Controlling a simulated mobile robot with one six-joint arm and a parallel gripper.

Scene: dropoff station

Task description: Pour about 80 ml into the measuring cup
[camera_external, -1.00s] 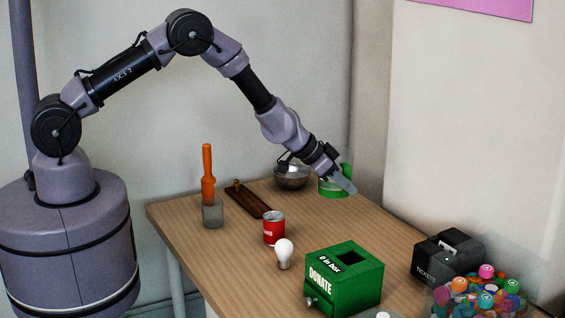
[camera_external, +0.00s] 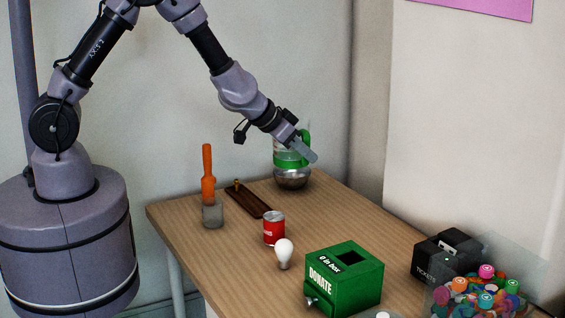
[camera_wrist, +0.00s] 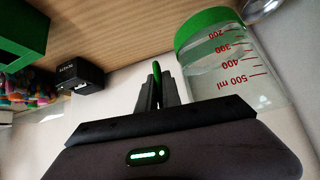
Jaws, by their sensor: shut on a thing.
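My gripper (camera_external: 306,150) is shut on the green handle of a clear measuring cup (camera_external: 282,145) with a green band at its lower end. The cup is off the table and looks upright. It shows just above or behind the metal bowl (camera_external: 292,180); I cannot tell which. In the wrist view, the green handle is between my fingers (camera_wrist: 157,88). There the cup (camera_wrist: 235,75) shows red marks from 200 to 500 ml and what looks like clear liquid near its green end. Part of the metal bowl (camera_wrist: 262,6) shows at the top right corner.
A grey holder (camera_external: 212,215) with an orange-handled tool (camera_external: 208,172), a brown wooden tray (camera_external: 250,200), a red can (camera_external: 274,229), a light bulb (camera_external: 284,254), a green donation box (camera_external: 345,280) and a black ticket box (camera_external: 447,255) stand on the table (camera_external: 190,235).

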